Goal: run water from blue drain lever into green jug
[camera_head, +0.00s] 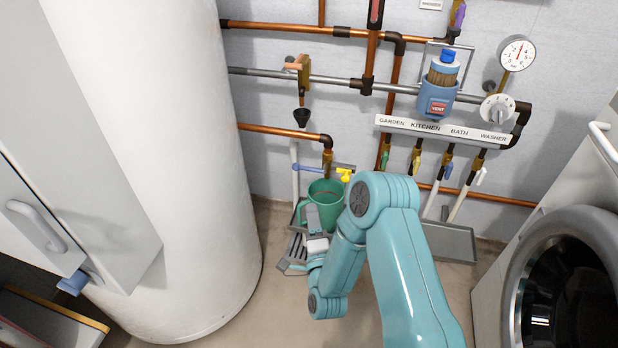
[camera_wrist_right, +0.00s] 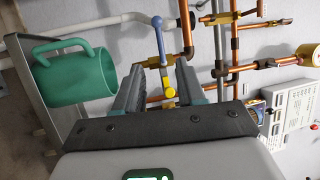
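The green jug (camera_head: 322,187) stands below a brass drain tap (camera_head: 327,160), open top up, partly hidden by my right gripper. It also shows at the left of the right wrist view (camera_wrist_right: 75,78), handle toward the upper left. The blue drain lever (camera_head: 309,168) points left from the tap; it also shows in the wrist view (camera_wrist_right: 158,38). A yellow lever (camera_head: 345,175) sits on the right of the tap. My right gripper (camera_head: 320,210) is in front of the jug. In the wrist view its fingers are apart with nothing between them. I cannot see water flowing. My left gripper is not in view.
A white tank (camera_head: 195,200) rises close on the left, and a washer (camera_head: 560,270) stands at the right. Copper pipes (camera_head: 285,131) run along the wall. A grey tray (camera_head: 450,240) lies right of my arm.

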